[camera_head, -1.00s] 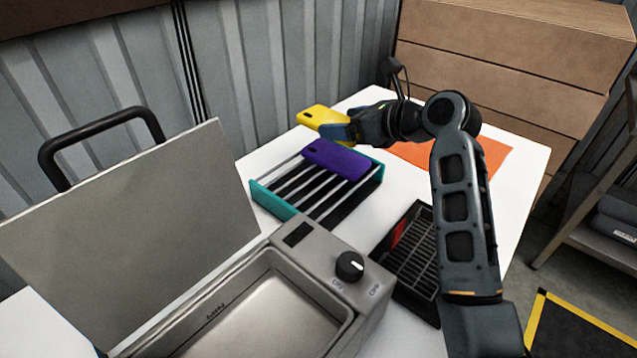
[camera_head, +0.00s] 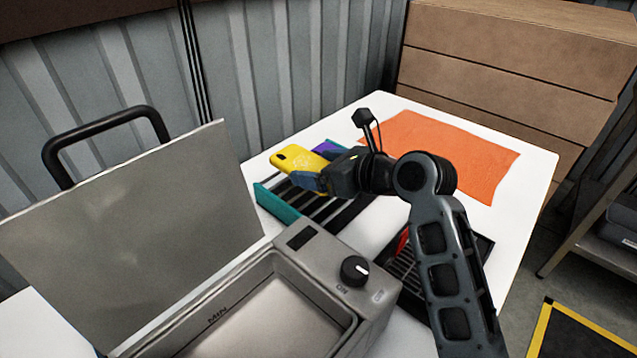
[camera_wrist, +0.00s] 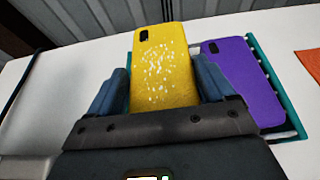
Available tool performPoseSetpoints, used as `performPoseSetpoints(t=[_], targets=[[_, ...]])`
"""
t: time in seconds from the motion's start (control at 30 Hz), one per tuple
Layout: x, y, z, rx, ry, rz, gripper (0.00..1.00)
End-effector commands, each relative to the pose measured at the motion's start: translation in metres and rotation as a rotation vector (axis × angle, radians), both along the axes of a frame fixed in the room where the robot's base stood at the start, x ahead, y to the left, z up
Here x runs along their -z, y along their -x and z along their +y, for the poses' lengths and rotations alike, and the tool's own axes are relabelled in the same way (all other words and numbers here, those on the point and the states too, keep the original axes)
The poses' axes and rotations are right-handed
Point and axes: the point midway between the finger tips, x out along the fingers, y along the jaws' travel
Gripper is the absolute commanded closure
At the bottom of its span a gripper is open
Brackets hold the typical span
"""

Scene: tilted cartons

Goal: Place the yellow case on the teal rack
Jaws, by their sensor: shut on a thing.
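The yellow case (camera_head: 295,158) is a flat phone case with a dark camera cutout and pale speckles. My gripper (camera_head: 318,178) is shut on it, one finger at each side; the case also shows in the wrist view (camera_wrist: 160,65). The teal rack (camera_head: 278,204) has teal end walls and dark slats, and stands on the white table. In the head view the case overlaps the rack's far left part; I cannot tell how high it is above it. A purple case (camera_wrist: 240,80) lies on the rack, right of the yellow case in the wrist view, and mostly hidden in the head view.
A metal fryer (camera_head: 300,262) with a raised lid (camera_head: 140,240) stands in front and left of the rack. A black grille (camera_head: 410,275) is partly behind my arm. An orange cloth (camera_head: 450,150) lies at the back right. A corrugated wall stands behind.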

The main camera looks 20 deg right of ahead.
Motion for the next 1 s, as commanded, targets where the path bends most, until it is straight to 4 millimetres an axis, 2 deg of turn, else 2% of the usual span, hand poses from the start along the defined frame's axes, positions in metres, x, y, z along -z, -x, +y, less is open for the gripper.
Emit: performPoseSetpoints(t=[0.17, 0.4, 0.77, 0.8, 0.97, 1.0], targets=[[0.01, 0.002, 0.003, -0.001, 0.0, 0.002, 0.47], [0.041, 0.002, 0.003, -0.001, 0.0, 0.002, 0.47], [0.044, 0.001, 0.003, 0.0, 0.0, 0.001, 0.47], [0.045, 0.001, 0.003, 0.0, 0.001, 0.001, 0.16], [0.044, 0.001, 0.003, 0.0, 0.001, 0.0, 0.0], [0.044, 0.001, 0.003, 0.0, 0.001, 0.0, 0.0]])
